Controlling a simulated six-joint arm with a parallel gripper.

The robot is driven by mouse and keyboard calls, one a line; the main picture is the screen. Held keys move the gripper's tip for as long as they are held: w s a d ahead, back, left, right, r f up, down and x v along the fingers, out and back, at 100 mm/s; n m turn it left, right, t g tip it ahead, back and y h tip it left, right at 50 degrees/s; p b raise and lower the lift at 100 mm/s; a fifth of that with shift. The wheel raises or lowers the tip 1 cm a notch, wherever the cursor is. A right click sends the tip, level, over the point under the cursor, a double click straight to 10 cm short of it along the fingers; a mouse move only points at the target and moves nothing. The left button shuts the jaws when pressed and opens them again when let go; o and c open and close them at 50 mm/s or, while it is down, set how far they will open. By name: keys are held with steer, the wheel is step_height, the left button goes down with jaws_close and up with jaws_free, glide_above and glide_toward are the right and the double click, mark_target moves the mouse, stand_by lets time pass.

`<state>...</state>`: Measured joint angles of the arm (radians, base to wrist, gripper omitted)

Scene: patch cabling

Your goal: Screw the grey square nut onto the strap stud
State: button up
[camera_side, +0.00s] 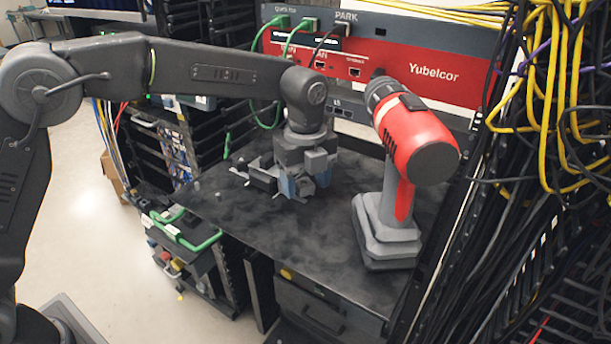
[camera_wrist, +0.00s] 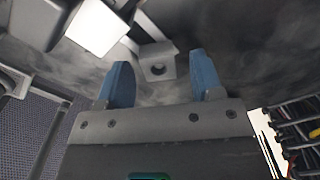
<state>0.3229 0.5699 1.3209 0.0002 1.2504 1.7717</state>
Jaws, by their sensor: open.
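My gripper (camera_side: 298,190) points down over the dark worktop in the side view. In the wrist view its two blue fingers (camera_wrist: 160,66) are spread apart. A small grey square block with a dark round hole, which looks like the square nut (camera_wrist: 157,62), lies between and just beyond the fingertips. I see no finger touching it. A thin pale strip (camera_wrist: 146,20) runs close to it. I cannot clearly make out the strap stud. In the side view the nut cannot be told apart from the grey parts around my gripper.
A bright white block (camera_wrist: 97,26) stands left of the nut. A red and grey drill (camera_side: 410,160) stands upright on the worktop (camera_side: 330,225), right of my gripper. Behind is a red panel (camera_side: 400,70) with green cables. Yellow cables (camera_side: 560,60) hang at the right.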

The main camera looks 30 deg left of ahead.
step_height(320, 180, up, 14)
stand_by(0.5)
stand_by(0.3)
steer(key=s+a+r+n+t, duration=0.2)
steer(key=s+a+n+t, duration=0.1)
steer(key=s+a+n, duration=0.9)
steer(key=s+a+f+n+t, duration=0.1)
steer(key=s+a+f+n, duration=0.1)
steer(key=s+f+n, duration=0.2)
steer(key=s+a+f+n+t, duration=0.1)
steer(key=s+a+f+n, duration=0.1)
steer(key=s+f+n, duration=0.3)
steer(key=s+n, duration=0.3)
steer(key=s, duration=0.2)
steer(key=shift+s+f+t, duration=0.2)
steer(key=shift+f+t, duration=0.1)
